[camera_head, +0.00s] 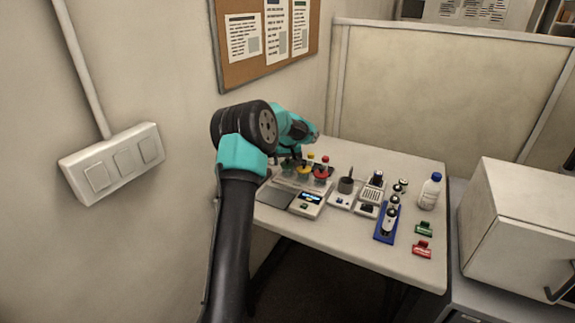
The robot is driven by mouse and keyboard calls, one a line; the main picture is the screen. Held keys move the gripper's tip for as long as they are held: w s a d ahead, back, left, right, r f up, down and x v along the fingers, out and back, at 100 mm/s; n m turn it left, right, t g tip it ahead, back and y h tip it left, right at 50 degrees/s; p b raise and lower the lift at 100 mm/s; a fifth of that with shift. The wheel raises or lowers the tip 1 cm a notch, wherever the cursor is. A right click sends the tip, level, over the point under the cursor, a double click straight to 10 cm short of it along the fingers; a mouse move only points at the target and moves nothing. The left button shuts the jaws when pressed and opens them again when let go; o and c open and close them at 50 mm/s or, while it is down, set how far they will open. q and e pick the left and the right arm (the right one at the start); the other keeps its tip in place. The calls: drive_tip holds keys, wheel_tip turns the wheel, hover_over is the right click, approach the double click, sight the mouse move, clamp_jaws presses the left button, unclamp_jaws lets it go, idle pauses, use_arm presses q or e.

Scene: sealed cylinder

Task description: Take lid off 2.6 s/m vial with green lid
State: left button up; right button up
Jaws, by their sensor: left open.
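A small group of vessels stands at the back left of the table, partly behind my left arm. A green piece (287,164) shows at its left, a yellow-topped vessel (310,159) in the middle and a red-topped vessel (325,160) at the right. They are too small for me to read any 2.6 s/m marking or to tell a green lid from a green vessel. My left gripper (298,157) is open and hangs low over the left of this group. Its fingers are hard to make out, and I cannot tell whether they touch anything. My right gripper is not in view.
A balance (307,204) stands before the vessels. A white cabinet (520,225) stands at right. The table's front strip is clear.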

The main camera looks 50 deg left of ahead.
sight(287, 159)
use_arm(q)
drive_tip(key=shift+c, duration=0.5)
drive_tip(key=c, duration=0.9)
drive_tip(key=shift+r, duration=0.15)
drive_tip(key=shift+r, duration=1.7)
drive_tip(key=s+d, duration=0.3)
drive_tip(key=d, duration=0.1)
drive_tip(key=s+d+r, duration=0.1)
drive_tip(key=s+d, duration=0.6)
drive_tip(key=d, duration=0.1)
drive_tip(key=shift+s+r, duration=0.2)
drive_tip(key=shift+s, duration=0.05)
